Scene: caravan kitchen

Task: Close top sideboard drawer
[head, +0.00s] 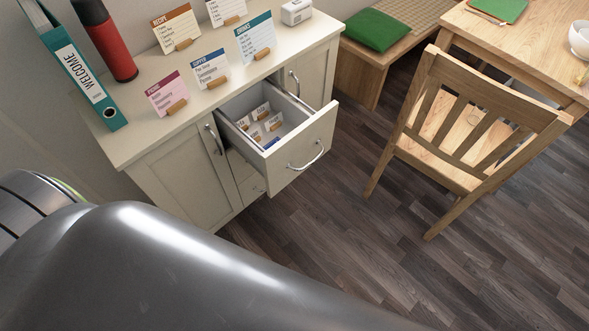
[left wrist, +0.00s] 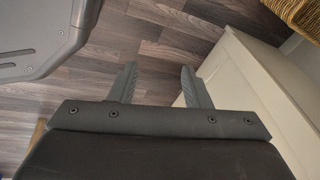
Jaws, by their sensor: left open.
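The top sideboard drawer (head: 300,152) is pulled well out of the cream sideboard (head: 178,172) in the head view. Its front has a curved metal handle (head: 307,157), and several small cards in holders (head: 262,124) lie inside. My left gripper (left wrist: 160,78) shows in the left wrist view, open and with nothing between its fingers. It is above the dark wood floor, beside a cream cabinet side (left wrist: 262,95). The drawer does not show in that view. In the head view my grey arm fills the lower left, and neither gripper is visible there.
The sideboard top holds a teal binder (head: 72,70), a red bottle (head: 107,42) and several cards on stands (head: 168,93). A wooden chair (head: 470,125) stands right of the drawer, with open floor (head: 345,225) between. A wicker item (left wrist: 296,14) is at the wrist view's upper right.

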